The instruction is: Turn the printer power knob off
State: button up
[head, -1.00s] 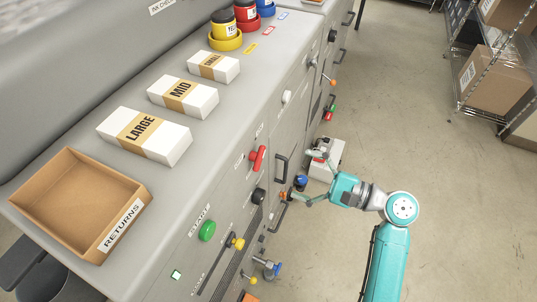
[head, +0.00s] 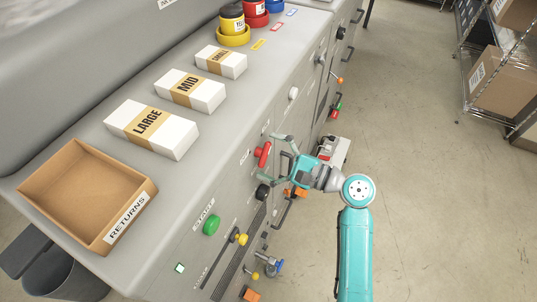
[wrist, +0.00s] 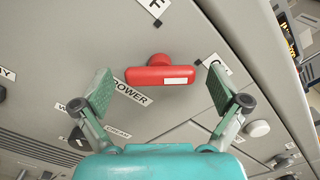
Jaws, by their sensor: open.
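The red power knob (head: 262,155) is on the front panel of the grey machine. In the wrist view the knob (wrist: 150,75) is a T-shaped bar lying crosswise, with a white mark on its right half. A "POWER" label (wrist: 130,92) is beside it. One label (wrist: 154,9) lies above and another, partly hidden (wrist: 214,63), lies to the right, with the mark toward it. My gripper (head: 271,158) is open in front of the knob. In the wrist view its fingers (wrist: 159,90) stand on either side of the bar, with gaps visible.
A black knob (head: 262,192) and a green start button (head: 211,225) are lower on the panel. A yellow-tipped lever (head: 241,239) and orange handles (head: 295,192) are close by. A returns box (head: 60,180) is on top.

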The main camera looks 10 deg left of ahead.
jog(key=c, duration=1.2)
jog(key=shift+o, duration=0.2)
jog(key=shift+n, duration=0.4)
jog(key=shift+f+n, duration=0.1)
jog(key=shift+n, duration=8.5)
